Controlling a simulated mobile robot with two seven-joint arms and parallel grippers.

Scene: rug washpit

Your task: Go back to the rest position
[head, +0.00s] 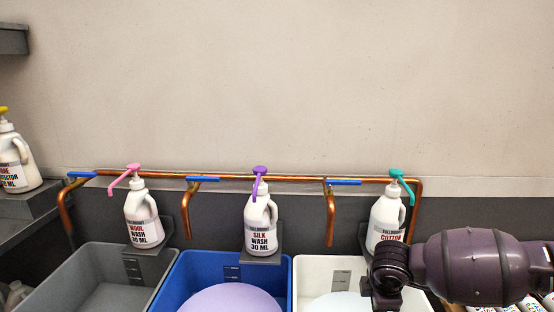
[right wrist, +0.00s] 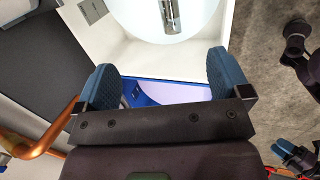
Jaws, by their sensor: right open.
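My right arm (head: 470,268) reaches in from the right in the head view, in front of the white bin and close to the bottle marked cotton (head: 386,218). In the right wrist view my right gripper (right wrist: 160,78) is open, with nothing between its blue-padded fingers. Its fingers are over the white bin (right wrist: 185,58), and the blue bin (right wrist: 140,95) shows beyond the white wall. A dark part with blue pads at the lower right edge there looks like my left gripper (right wrist: 292,155). It is too small and cut off to tell its opening. The head view shows no left arm.
Below are a grey bin (head: 65,262), the blue bin (head: 185,270) and the white bin (head: 310,265). Another bottle (head: 15,160) stands on the left ledge.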

